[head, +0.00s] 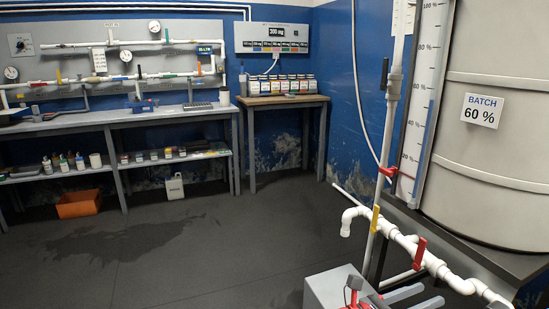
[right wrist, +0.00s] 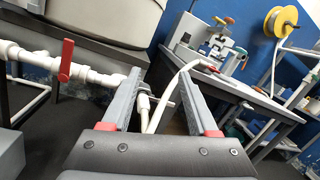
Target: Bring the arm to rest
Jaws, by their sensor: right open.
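My right gripper (head: 414,298) shows at the bottom edge of the head view, to the right of the middle, with its two grey fingers apart. In the right wrist view my right gripper (right wrist: 160,78) is open, and nothing is held between its fingers. White piping shows beyond the fingers there. In the head view the gripper is in front of and below a white pipe with a red valve handle (head: 420,253) and a yellow valve handle (head: 375,218). The red valve handle (right wrist: 66,60) also shows left of the fingers in the right wrist view. My left gripper is not in view.
A large tank (head: 495,160) marked "BATCH 60 %" stands at the right. A long bench (head: 130,114) and a small table with jars (head: 285,100) line the back. An orange bin (head: 78,204) is under the bench. The dark floor between is clear.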

